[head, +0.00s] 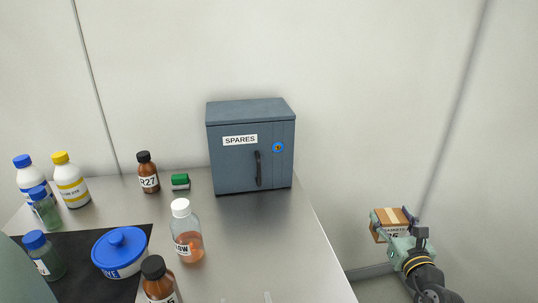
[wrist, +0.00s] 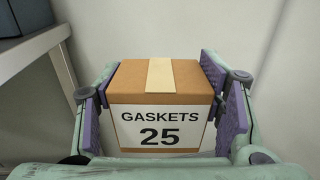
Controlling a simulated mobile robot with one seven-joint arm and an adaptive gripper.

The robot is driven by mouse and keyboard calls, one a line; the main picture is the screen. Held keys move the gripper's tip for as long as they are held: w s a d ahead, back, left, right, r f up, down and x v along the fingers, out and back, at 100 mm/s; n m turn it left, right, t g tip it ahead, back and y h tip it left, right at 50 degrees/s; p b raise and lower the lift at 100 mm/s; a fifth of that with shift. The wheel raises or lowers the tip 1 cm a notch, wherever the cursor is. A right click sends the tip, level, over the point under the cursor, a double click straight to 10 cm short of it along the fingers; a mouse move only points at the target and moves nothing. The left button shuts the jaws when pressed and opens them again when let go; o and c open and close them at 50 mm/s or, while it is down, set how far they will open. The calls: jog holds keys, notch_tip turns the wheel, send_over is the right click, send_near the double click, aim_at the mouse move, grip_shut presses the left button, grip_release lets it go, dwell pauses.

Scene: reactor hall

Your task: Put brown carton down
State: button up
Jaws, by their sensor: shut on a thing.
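The brown carton (wrist: 185,80) has a pale tape strip on top and a white label reading "GASKETS 25". My gripper (wrist: 165,105) is shut on it, with a purple pad against each side in the wrist view. In the head view my gripper (head: 393,232) holds the carton (head: 390,217) at the right, past the table's right edge and apart from the table. The carton looks about upright. Its underside is hidden.
The metal table (head: 245,245) has clear room at its right front. A grey SPARES cabinet (head: 235,160) stands at its back right. A clear bottle (head: 187,235), brown bottles (head: 148,175), a blue-lidded tub (head: 120,255) and other bottles stand to the left. A wall is behind.

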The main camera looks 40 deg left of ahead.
jog(key=s+a+r+n+g+y+b, duration=0.2)
jog(key=s+a+r+n+g+y, duration=0.15)
jog(key=s+a+r+g, duration=0.35)
jog(key=s+a+r+n+g+y+b, duration=0.25)
jog(key=s+a+r+n+g, duration=0.2)
jog(key=s, duration=0.45)
jog(key=s+a+n+g+h+b, duration=0.15)
jog(key=s+n+g, duration=0.75)
jog(key=s, duration=1.2)
jog(key=m+g+p, duration=0.2)
jog(key=p, duration=0.2)
send_over(263, 231)
jog(key=shift+f+t, duration=0.25)
jog(key=shift+f, duration=0.45)
notch_tip(263, 231, down, 3)
jog(key=shift+r, duration=0.15)
